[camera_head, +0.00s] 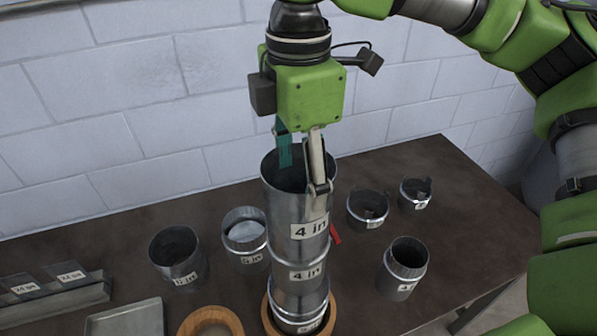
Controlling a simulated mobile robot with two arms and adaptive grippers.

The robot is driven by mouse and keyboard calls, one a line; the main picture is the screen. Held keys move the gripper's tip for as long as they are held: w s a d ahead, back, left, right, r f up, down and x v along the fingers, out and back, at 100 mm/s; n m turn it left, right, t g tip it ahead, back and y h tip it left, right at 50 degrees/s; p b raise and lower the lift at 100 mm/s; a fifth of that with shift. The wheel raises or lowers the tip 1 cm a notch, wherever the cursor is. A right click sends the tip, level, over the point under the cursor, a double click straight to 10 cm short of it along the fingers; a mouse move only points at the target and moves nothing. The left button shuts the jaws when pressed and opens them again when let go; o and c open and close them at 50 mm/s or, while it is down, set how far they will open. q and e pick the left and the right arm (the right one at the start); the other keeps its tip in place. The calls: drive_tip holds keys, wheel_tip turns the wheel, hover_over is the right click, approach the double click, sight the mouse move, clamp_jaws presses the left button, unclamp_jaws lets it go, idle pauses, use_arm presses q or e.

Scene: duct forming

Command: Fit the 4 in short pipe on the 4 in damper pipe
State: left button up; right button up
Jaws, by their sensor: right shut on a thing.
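A tall upright stack of grey metal pipes stands at the middle of the table. Its top part, which I take for the 4 in short pipe (284,215), has a "4 in" label and an open top. My right gripper (303,175) points down from above and is shut on this pipe at its rim. One finger shows against the dark opening, the other at the front right rim. Directly below is another part labelled "4 in", apparently the 4 in damper pipe (286,276). A red handle (335,234) sticks out on the right. Whether the joint is fully seated is unclear. My left gripper is out of view.
The stack's base stands in a wooden ring (329,318); another wooden ring (212,314) is to its left. Loose pipes (178,257) (246,232) stand left. Another pipe (405,265) and two small fittings (368,210) (415,195) stand right. A wall is behind.

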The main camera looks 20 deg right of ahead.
drive_tip(key=shift+f, duration=0.55)
idle(0.4)
drive_tip(key=o, duration=1.7)
wheel_tip(320, 180, up, 12)
drive_tip(key=shift+f, duration=0.1)
